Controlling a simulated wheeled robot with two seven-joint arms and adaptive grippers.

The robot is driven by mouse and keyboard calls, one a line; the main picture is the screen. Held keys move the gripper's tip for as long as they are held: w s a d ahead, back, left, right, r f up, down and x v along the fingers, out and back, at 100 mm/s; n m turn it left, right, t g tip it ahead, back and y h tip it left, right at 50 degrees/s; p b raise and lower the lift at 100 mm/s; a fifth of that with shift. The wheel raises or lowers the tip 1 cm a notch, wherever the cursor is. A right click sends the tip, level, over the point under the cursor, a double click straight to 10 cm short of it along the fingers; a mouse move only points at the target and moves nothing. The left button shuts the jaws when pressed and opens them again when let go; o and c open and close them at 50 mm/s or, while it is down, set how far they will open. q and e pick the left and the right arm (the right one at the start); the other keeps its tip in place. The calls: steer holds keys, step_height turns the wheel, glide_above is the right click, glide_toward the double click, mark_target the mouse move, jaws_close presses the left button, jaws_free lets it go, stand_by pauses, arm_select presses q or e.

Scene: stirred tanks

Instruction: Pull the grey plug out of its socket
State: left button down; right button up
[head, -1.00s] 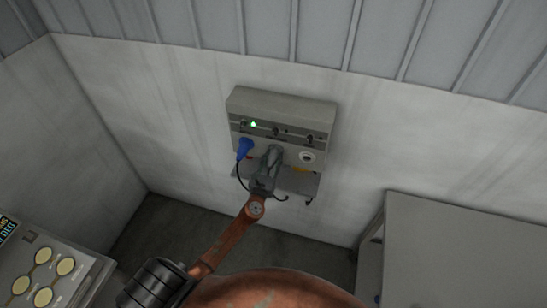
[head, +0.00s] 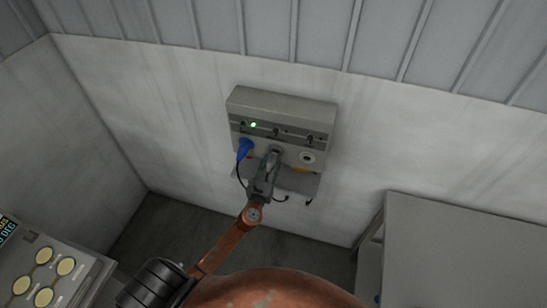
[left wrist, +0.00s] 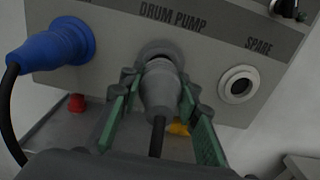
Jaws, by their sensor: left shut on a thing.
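The grey plug (left wrist: 158,88) is between the green-padded fingers of my left gripper (left wrist: 160,96), which is shut on it. Its dark cable (left wrist: 157,138) hangs back toward my wrist. The grey socket (left wrist: 160,48) under the "DRUM PUMP" label is right behind the plug, its rim partly showing above the plug's front end. I cannot tell whether the plug's tip is fully clear of it. In the head view my left gripper (head: 268,166) is in front of the lower middle of the wall box (head: 282,104). My right gripper is not in view.
A blue plug (left wrist: 55,48) sits in the socket to the left, with its own cable. An empty round "SPARE" socket (left wrist: 239,85) is to the right. Below the box is a shelf (head: 300,182) with a red and a yellow item. A grey cabinet (head: 465,250) stands at right.

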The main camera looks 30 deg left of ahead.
mark_target(267, 173)
arm_select(q)
steer(key=shift+v, duration=1.7)
